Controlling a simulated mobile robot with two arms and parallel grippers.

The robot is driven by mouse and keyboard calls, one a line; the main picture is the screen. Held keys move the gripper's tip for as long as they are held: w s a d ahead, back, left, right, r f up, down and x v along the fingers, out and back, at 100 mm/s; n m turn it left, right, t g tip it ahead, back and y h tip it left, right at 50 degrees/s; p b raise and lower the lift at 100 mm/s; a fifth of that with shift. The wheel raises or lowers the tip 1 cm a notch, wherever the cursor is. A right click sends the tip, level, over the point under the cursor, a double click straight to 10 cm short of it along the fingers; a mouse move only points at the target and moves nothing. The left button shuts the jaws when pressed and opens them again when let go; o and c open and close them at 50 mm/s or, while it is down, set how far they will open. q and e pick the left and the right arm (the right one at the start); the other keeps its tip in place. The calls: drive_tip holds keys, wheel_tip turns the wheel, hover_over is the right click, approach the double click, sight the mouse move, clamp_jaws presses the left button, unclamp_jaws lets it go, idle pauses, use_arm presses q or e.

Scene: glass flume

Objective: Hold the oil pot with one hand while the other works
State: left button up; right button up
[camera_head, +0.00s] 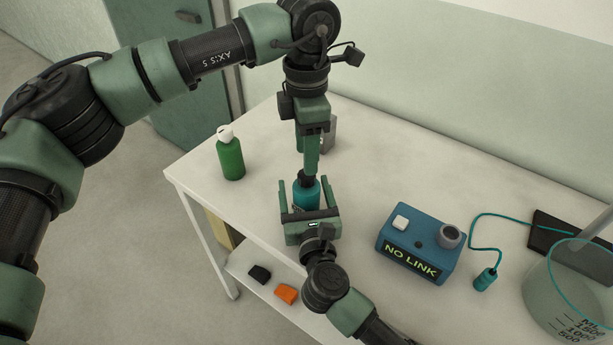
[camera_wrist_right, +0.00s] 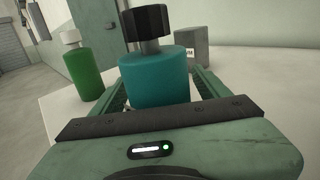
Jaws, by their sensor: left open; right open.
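The oil pot appears to be the teal bottle with a black cap (camera_head: 307,195); it stands upright on the table. In the right wrist view the pot (camera_wrist_right: 155,80) is between the fingers of my right gripper. My right gripper (camera_head: 309,202) is open around its body; I cannot tell whether either finger touches it. My left gripper (camera_head: 311,168) comes down from above, open, with its fingertips just above or beside the black cap (camera_wrist_right: 146,24). In the head view the left gripper hides part of the space behind the pot.
A green bottle with a white cap (camera_head: 230,158) stands to the left. A grey box (camera_wrist_right: 191,48) stands behind the pot. A blue "NO LINK" box (camera_head: 418,245), a cabled teal plug (camera_head: 486,279) and a glass beaker (camera_head: 570,300) are at right. Black and orange pieces (camera_head: 286,294) lie on the lower shelf.

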drive_tip(key=s, duration=0.4)
drive_tip(key=s+d, duration=0.1)
drive_tip(key=s, duration=0.2)
drive_tip(key=s+d, duration=0.1)
drive_tip(key=s, duration=0.3)
drive_tip(key=shift+s, duration=0.3)
drive_tip(key=shift+s+a+f, duration=0.1)
drive_tip(key=shift+a, duration=0.05)
